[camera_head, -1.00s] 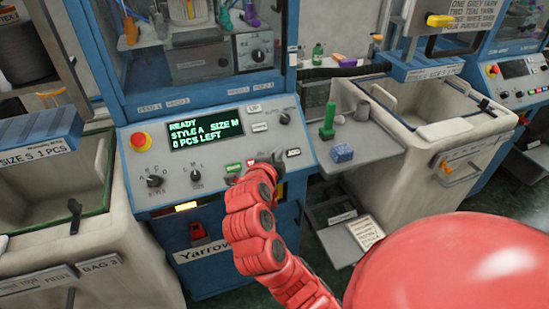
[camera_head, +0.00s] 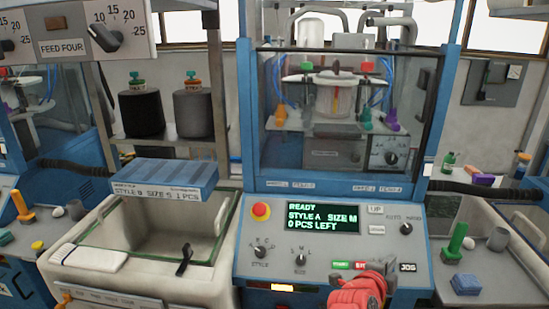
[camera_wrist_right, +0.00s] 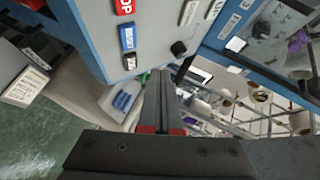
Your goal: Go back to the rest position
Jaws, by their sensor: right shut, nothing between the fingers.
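My right gripper (camera_head: 379,266) is at the lower edge of the knitting machine's control panel (camera_head: 320,235), in front of the push-button row. It is shut and empty; in the right wrist view its fingers (camera_wrist_right: 160,92) lie together. Whether it touches the panel I cannot tell. The red arm covers part of the row; the green button (camera_head: 341,265), red button and JOG button (camera_head: 408,267) show around it. The screen (camera_head: 322,217) reads READY, STYLE A, SIZE M, 0 PCS LEFT. My left gripper is not in view.
A bin (camera_head: 225,232) with a blue label block (camera_head: 163,187) stands left of the machine. On the right, a shelf holds a green-handled tool (camera_head: 456,240), a blue sponge (camera_head: 466,284) and a grey cup (camera_head: 498,239). A red emergency button (camera_head: 260,210) sits on the panel.

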